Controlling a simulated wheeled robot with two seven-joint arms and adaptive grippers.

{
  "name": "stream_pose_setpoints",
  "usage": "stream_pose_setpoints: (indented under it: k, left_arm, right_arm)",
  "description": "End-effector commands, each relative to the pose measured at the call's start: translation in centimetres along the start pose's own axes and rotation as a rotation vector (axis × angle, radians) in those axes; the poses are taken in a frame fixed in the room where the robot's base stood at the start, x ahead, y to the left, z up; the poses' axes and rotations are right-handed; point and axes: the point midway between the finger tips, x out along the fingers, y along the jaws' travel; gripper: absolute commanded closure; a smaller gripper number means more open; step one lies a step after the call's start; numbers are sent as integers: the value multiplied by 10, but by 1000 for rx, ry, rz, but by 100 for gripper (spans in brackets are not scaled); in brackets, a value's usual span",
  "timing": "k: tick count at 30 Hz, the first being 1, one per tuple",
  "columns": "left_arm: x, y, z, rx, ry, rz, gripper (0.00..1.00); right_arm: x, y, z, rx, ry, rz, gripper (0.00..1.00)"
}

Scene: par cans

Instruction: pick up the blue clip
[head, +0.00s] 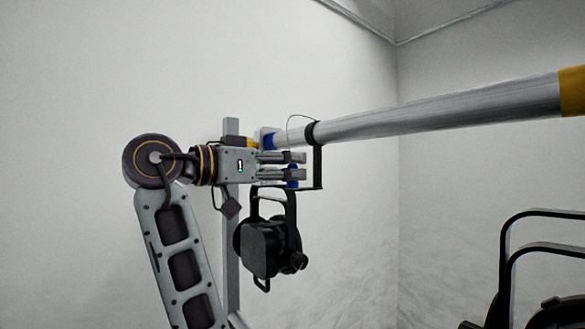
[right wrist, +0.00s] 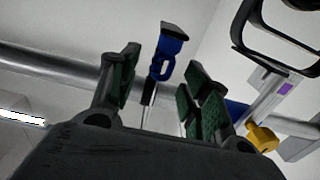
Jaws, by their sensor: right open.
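The blue clip (right wrist: 167,58) shows in the right wrist view with a dark top and a blue loop below it. It lies between the lines of my right gripper's fingers, beyond or near their tips. My right gripper (right wrist: 160,85) is open and nothing is clamped in it. In the head view my right gripper (head: 303,166) points right, just below the silver pole. A bit of blue that looks like the clip (head: 293,183) shows by its fingers, mostly hidden behind them. I cannot tell whether the fingers touch it. My left gripper is not in view.
A silver pole (head: 430,115) with a yellow band runs above my right gripper. A black lamp (head: 268,245) hangs just below the gripper. A black bracket (head: 318,165) hangs from the pole right of the fingertips. Black frames (head: 540,230) stand at the lower right.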

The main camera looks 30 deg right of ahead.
Motion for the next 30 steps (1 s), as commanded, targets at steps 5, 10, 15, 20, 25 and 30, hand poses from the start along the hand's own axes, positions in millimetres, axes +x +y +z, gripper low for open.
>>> stream_pose_setpoints:
  k: [5,10,15,20,25,30]
  left_arm:
    - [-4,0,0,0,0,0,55]
    - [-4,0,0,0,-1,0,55]
    - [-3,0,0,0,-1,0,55]
    - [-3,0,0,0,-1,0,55]
    - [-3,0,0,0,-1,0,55]
    - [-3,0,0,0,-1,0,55]
  right_arm:
    - [13,0,0,0,0,1,53]
    - [15,0,0,0,0,0,53]
    - [14,0,0,0,0,0,53]
    - [14,0,0,0,0,0,53]
    - [14,0,0,0,0,0,75]
    - [14,0,0,0,0,0,96]
